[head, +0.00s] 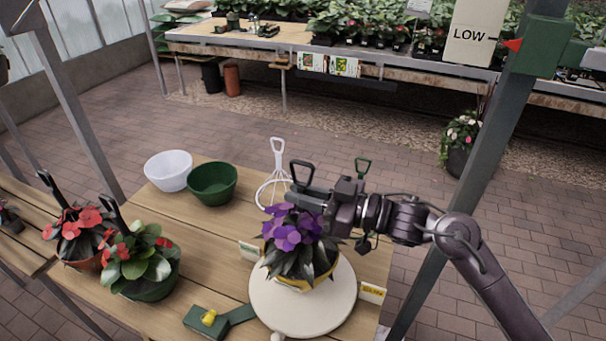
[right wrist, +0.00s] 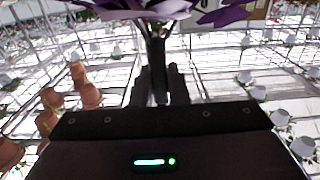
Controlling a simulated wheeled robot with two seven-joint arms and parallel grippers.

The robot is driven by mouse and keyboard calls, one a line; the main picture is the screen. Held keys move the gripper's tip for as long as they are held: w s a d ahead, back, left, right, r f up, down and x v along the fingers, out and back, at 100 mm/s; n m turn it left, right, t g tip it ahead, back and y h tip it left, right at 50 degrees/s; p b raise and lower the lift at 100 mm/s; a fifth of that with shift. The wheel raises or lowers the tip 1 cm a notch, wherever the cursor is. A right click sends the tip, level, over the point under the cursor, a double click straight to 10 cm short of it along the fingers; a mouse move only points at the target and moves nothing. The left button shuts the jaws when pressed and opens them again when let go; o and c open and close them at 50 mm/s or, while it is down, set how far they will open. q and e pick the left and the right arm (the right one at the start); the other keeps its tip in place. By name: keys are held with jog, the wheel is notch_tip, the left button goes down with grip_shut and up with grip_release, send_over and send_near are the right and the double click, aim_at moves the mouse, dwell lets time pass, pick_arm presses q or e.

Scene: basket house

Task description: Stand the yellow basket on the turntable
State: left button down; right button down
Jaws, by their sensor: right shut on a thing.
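The yellow basket (head: 298,285) holds a plant with purple flowers and dark leaves; most of its bowl is hidden under the leaves. It is over the white round turntable (head: 322,318), near its far half, and looks upright. I cannot tell whether its base touches the disc. My right gripper (head: 310,197) comes in from the right above the flowers and is shut on the basket's dark handle (head: 302,164). In the right wrist view the fingers (right wrist: 160,88) close around the dark handle stem (right wrist: 156,55), with purple petals beyond. My left gripper is not in view.
A green basket (head: 150,287) and a red-flowered basket (head: 80,255) stand at left. A post rises at right.

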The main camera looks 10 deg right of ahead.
aim_at(306, 211)
jog(key=shift+f+p, duration=0.3)
jog(key=shift+f, duration=1.7)
jog(key=shift+f, duration=0.15)
jog(key=c, duration=1.7)
grip_release()
jog(key=shift+f, duration=0.2)
jog(key=o, duration=0.3)
jog(key=shift+s, duration=0.15)
jog(key=shift+r, duration=0.15)
